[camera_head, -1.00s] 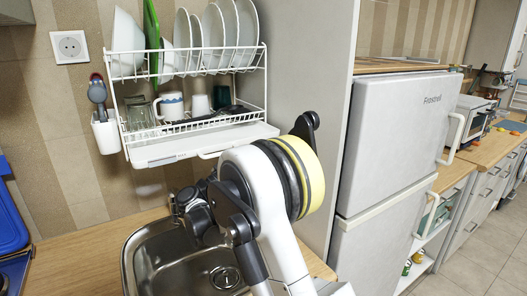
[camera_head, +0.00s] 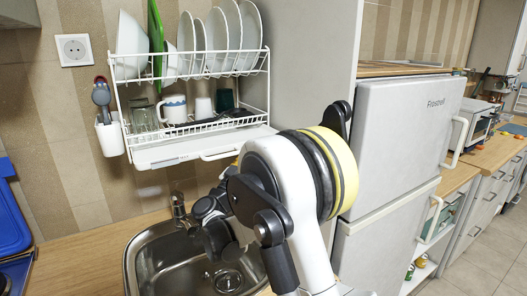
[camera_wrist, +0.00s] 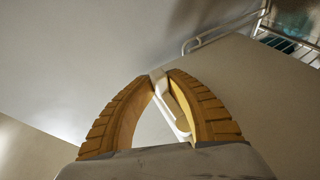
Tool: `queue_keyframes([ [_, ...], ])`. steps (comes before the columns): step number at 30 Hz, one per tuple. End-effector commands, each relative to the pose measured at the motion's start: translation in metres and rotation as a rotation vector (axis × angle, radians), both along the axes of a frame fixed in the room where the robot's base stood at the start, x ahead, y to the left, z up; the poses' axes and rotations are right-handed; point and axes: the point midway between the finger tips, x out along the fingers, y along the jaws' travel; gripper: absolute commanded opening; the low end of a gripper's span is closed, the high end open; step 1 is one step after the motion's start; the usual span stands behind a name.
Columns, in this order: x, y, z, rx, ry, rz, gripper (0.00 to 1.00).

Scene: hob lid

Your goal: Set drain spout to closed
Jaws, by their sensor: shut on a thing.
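The dish rack's white drip tray (camera_head: 185,151) hangs on the wall above the sink. In the wrist view, the two ridged yellow fingers of my gripper (camera_wrist: 160,80) meet around a narrow white piece, which looks like the drain spout (camera_wrist: 176,108). Part of it shows between the fingers, and the fingertips hide the rest. In the head view my dark wrist is below the tray, over the sink. My fingertips and their contact with the spout are hidden there by my arm. The spout's exact angle cannot be told.
The wire dish rack (camera_head: 190,75) holds plates, bowls, a green board and cups. Below are a steel sink (camera_head: 165,262) and tap (camera_head: 178,207), close to my wrist. A grey panel and the fridge (camera_head: 405,130) stand right. A brush holder (camera_head: 109,134) hangs left.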

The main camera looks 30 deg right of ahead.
Motion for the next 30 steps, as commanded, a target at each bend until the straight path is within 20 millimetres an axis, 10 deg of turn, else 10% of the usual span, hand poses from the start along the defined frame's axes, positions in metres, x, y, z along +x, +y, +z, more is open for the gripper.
queue_keyframes([
  [2,0.000,0.001,0.000,0.000,0.000,0.001,0.00],
  [3,0.000,0.001,0.000,0.000,0.000,0.001,0.26],
  [5,0.000,0.001,0.000,0.000,0.000,0.001,0.42],
  [17,-0.003,0.008,-0.003,0.000,0.000,0.001,0.42],
  [30,-0.038,0.082,-0.037,-0.001,0.000,0.003,0.42],
])
